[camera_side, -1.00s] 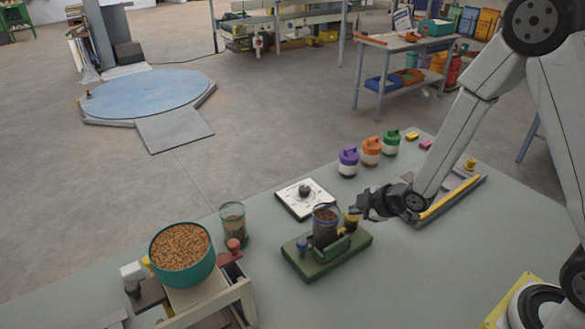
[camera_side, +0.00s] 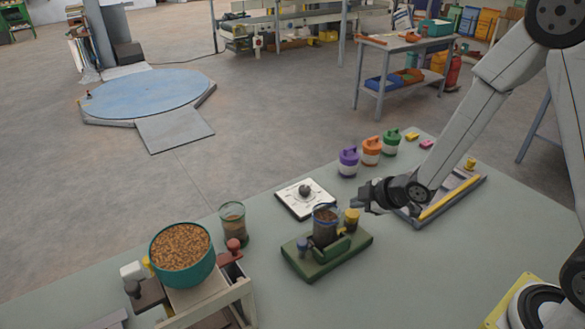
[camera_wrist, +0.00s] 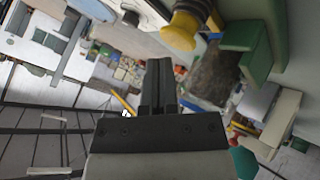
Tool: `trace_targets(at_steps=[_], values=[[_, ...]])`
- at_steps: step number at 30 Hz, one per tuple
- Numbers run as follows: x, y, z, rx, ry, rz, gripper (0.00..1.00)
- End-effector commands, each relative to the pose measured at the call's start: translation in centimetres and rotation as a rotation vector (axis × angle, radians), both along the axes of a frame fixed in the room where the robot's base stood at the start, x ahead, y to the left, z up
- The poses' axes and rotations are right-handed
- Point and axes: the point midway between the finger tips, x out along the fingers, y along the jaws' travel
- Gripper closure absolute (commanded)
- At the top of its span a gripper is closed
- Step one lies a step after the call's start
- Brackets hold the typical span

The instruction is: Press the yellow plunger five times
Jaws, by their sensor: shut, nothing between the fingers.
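The yellow plunger (camera_side: 352,218) stands upright at the right back of a green base (camera_side: 322,266), next to a clear cup of brown grains (camera_side: 325,232). My gripper (camera_side: 360,203) is shut and empty, just right of and a little above the plunger's top, apparently apart from it. In the wrist view the plunger's yellow head (camera_wrist: 180,32) shows at the top, right of my closed fingers (camera_wrist: 160,68). The cup's brown contents (camera_wrist: 211,76) and green parts of the fixture (camera_wrist: 244,48) lie further right there.
A white dial plate (camera_side: 306,198) lies behind the base. A second cup (camera_side: 233,224) and a teal bowl of pellets (camera_side: 182,256) stand left. Purple, orange and green lidded jars (camera_side: 371,151) stand behind my gripper. A grey tray (camera_side: 440,200) lies right. The front table is clear.

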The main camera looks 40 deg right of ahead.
Motion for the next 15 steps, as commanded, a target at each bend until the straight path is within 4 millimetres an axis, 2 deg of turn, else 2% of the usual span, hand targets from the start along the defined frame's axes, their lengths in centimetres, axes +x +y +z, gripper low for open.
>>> trace_targets(at_steps=[15], values=[[0.04,0.01,0.63,0.001,-0.003,-0.001,1.0]])
